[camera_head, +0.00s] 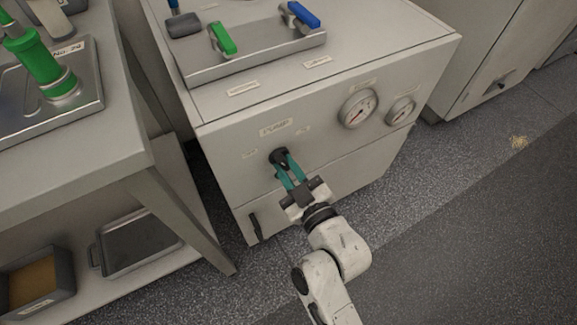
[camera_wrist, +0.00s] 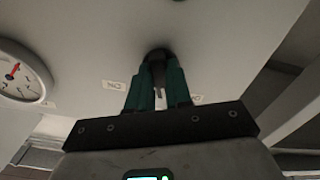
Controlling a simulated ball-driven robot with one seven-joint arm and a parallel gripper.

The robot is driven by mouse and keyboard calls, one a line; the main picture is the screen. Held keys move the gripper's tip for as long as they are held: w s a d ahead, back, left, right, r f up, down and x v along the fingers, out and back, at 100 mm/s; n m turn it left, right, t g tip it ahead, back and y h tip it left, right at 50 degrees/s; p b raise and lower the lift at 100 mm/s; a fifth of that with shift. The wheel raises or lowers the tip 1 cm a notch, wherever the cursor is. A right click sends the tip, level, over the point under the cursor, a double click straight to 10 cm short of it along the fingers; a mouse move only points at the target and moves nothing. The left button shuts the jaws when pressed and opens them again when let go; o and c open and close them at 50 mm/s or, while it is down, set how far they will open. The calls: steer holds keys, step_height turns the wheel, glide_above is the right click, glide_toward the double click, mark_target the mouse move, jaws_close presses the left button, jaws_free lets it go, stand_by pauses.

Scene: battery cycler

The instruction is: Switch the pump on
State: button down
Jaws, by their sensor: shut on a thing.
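The pump switch is a dark rotary knob (camera_head: 279,156) on the front of a grey cabinet (camera_head: 222,152), below a label (camera_head: 275,128) that seems to read PUMP. My gripper (camera_head: 287,165) reaches up to the knob, and its two teal fingers are shut on it. In the wrist view the knob (camera_wrist: 158,56) sits between the fingertips (camera_wrist: 158,72), which partly hide it. Small labels flank the knob; the one on the left in the wrist view (camera_wrist: 114,85) seems to read ON. The knob's exact pointing direction is hard to tell.
Two round gauges (camera_head: 358,108) (camera_head: 401,111) are right of the knob. A tray with green and blue handled valves (camera_head: 255,67) is on the cabinet top. A workbench (camera_head: 85,160) stands at left, with a metal tray (camera_head: 140,243) and a bin (camera_head: 66,272) below.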

steer(key=m+p, duration=0.1)
steer(key=m, duration=0.4)
steer(key=shift+s+a, duration=0.1)
steer(key=m+p, duration=0.1)
steer(key=m, duration=0.4)
steer(key=shift+a+p, duration=0.1)
steer(key=shift+p, duration=0.3)
steer(key=shift+m, duration=0.3)
steer(key=c, duration=1)
jaws_free()
steer(key=shift+c, duration=0.2)
steer(key=shift+s+d+f, duration=0.1)
steer(key=shift+s+d, duration=0.2)
steer(key=shift+s, duration=0.15)
steer(key=b+v, duration=0.1)
steer(key=v, duration=0.9)
steer(key=shift+b, duration=0.35)
